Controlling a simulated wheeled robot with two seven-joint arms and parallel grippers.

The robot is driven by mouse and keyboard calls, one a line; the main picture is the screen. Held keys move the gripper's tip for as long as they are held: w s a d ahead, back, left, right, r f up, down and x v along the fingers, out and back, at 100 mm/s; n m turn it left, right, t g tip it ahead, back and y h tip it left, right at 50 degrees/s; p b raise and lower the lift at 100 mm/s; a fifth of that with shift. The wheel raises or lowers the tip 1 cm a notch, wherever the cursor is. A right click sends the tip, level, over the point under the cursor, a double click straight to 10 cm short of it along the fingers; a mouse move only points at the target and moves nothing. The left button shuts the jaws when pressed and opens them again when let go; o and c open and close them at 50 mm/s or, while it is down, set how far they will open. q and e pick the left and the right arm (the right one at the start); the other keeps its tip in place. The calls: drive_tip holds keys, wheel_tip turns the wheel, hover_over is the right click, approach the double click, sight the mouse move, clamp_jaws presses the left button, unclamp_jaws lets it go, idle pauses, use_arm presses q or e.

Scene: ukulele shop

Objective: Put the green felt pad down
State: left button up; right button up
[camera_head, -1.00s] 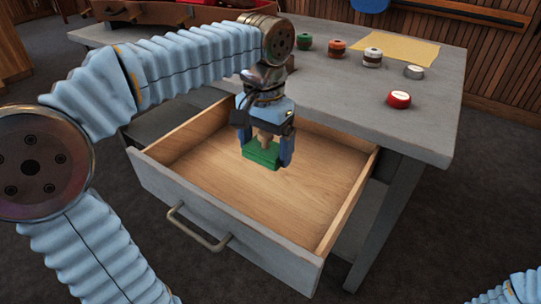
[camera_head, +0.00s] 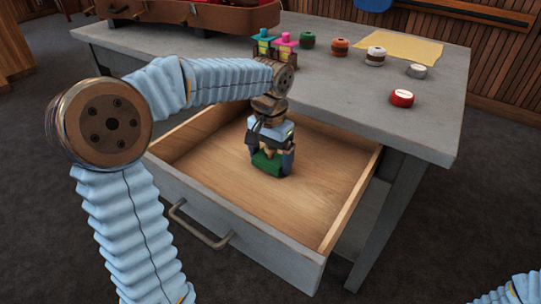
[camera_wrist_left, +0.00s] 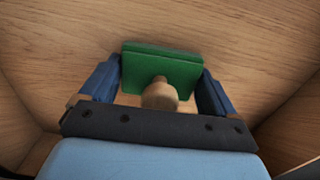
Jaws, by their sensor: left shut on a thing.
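The green felt pad (camera_head: 267,163) is a flat green block with a round wooden knob, which shows in the left wrist view (camera_wrist_left: 161,66). My left gripper (camera_head: 271,165) is shut on it, with a blue finger at each side, inside the open drawer (camera_head: 318,189). The pad is low over the wooden drawer floor; I cannot tell whether it touches it. In the left wrist view my left gripper (camera_wrist_left: 160,90) points down at the drawer floor. My right gripper is not in view; only a bit of my right arm shows at the bottom right corner.
The grey workbench (camera_head: 340,95) above the drawer holds several small round tins, a yellow sheet (camera_head: 402,46), and pink and teal-topped items (camera_head: 284,42). A brown case (camera_head: 230,18) stands at the back left. The drawer floor around the pad is bare.

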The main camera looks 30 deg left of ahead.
use_arm(q)
drive_tip(key=shift+f, duration=0.1)
drive_tip(key=o, duration=0.8)
drive_tip(key=shift+r, duration=0.25)
wheel_tip(320, 180, up, 12)
drive_tip(key=shift+f+p, duration=0.1)
drive_tip(key=shift+p, duration=0.8)
